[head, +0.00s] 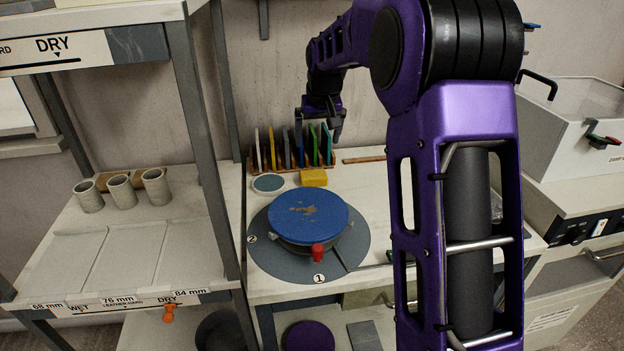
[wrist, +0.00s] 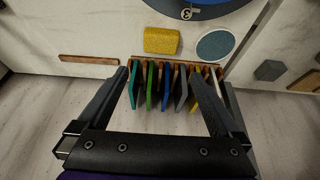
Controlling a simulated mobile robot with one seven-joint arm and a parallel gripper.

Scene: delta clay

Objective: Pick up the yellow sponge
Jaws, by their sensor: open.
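The yellow sponge (head: 313,177) lies on the white worktop behind the blue-topped wheel in the head view. It also shows in the wrist view (wrist: 162,40), beyond the fingertips and apart from them. My gripper (head: 322,134) is above the back of the worktop, over the rack of coloured boards. In the wrist view its two fingers (wrist: 162,84) are spread wide, with the rack in the gap between them. Nothing is held.
The rack (head: 291,160) holds several upright coloured boards behind the sponge. A round dish (head: 268,183) sits left of the sponge. The blue-topped wheel (head: 309,212) stands in front. A wooden stick (head: 364,159) lies to the right. Three grey cups (head: 122,192) stand on the left shelf.

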